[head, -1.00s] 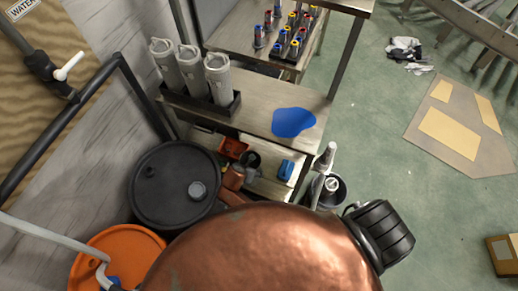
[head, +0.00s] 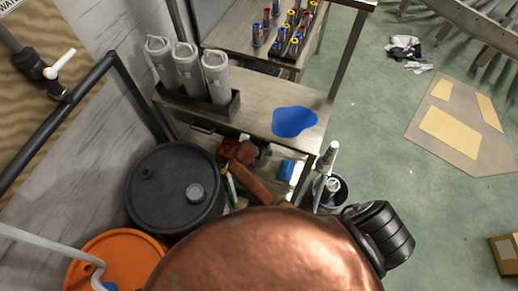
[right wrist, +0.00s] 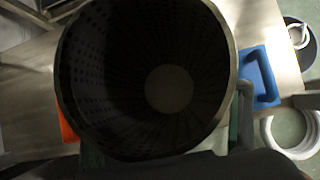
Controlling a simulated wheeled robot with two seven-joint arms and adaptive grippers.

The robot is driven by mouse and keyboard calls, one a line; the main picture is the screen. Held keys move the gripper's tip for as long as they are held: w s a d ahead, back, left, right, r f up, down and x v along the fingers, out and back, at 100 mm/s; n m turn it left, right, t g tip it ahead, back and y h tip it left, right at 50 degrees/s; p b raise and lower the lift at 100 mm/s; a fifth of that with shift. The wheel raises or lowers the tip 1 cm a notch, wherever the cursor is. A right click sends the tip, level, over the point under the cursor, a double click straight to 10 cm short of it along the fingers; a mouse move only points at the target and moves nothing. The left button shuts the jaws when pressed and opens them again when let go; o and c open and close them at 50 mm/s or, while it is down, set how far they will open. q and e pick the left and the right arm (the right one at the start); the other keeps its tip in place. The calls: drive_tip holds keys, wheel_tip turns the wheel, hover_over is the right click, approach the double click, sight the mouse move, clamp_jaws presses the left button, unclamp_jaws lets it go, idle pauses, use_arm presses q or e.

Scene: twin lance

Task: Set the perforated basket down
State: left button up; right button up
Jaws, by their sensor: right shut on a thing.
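The perforated basket (right wrist: 200,55) fills much of the right wrist view as a dark round vessel with rows of small holes and a pale round bottom. My right gripper (right wrist: 200,165) is shut on it at the lower edge of that view; the fingertips are mostly hidden. In the head view a small dark part of the basket (head: 263,151) shows beside my copper arm, over the lower shelf (head: 276,187). I cannot tell whether it touches the shelf. My left gripper is not in view.
A blue object (head: 288,170) lies right of the basket, and an orange-red item (head: 228,147) left of it. The upper shelf (head: 250,120) overhangs, with grey canisters (head: 187,70) and a blue patch (head: 294,121). A black drum (head: 172,190) stands left, a bucket (head: 338,190) right.

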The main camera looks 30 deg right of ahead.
drive_tip(key=shift+r, duration=0.15)
drive_tip(key=shift+c, duration=0.2)
drive_tip(key=o, duration=1.4)
drive_tip(key=shift+c, duration=0.2)
drive_tip(key=shift+p+v, duration=1.4)
drive_tip(key=shift+v, duration=2.35)
